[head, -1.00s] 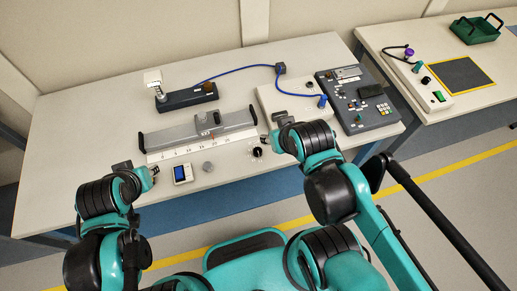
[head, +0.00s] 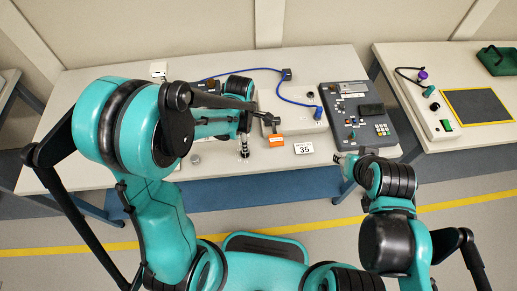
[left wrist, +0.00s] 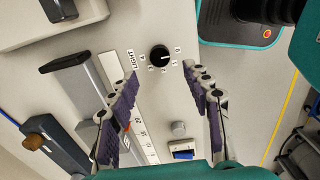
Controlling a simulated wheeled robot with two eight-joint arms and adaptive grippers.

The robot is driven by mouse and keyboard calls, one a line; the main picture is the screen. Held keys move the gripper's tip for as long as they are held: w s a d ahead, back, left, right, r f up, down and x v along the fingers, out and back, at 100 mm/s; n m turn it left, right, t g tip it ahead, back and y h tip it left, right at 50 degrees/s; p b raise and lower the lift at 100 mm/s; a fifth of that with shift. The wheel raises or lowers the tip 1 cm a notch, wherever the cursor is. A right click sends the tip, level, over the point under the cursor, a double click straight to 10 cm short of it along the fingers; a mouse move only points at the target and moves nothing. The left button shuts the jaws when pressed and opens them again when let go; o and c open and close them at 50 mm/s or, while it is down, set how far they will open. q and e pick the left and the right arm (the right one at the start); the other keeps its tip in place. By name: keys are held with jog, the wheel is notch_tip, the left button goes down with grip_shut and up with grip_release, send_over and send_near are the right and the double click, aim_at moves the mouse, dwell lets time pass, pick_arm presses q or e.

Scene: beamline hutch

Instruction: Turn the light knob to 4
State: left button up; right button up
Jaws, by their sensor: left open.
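The light knob (left wrist: 160,54) is black and round, with numbers around it and a LIGHT label (left wrist: 131,60) beside it, in the left wrist view. A pale mark on the knob points right in that view; I cannot read which number it meets. My left gripper (left wrist: 158,70) is open, its purple-padded fingers on either side of the knob in the picture, not visibly touching it. In the head view my left gripper (head: 244,148) hangs over the table's middle, and the knob is hidden or too small there. My right gripper (head: 340,158) is beyond the table's front edge, jaws unclear.
The ruler (left wrist: 142,128) and a small display device (left wrist: 183,150) lie near the left gripper, with a grey knob (left wrist: 179,127) beside it. A white box (head: 288,112), an orange piece (head: 276,141), a "35" card (head: 303,148) and a keypad console (head: 352,120) stand to the right.

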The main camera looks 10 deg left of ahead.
pick_arm(q)
notch_tip(320, 180, down, 8)
jog(key=b, duration=0.2)
jog(key=shift+a+r+b, duration=0.1)
jog(key=shift+r+b, duration=0.1)
jog(key=shift+b, duration=0.15)
grip_shut()
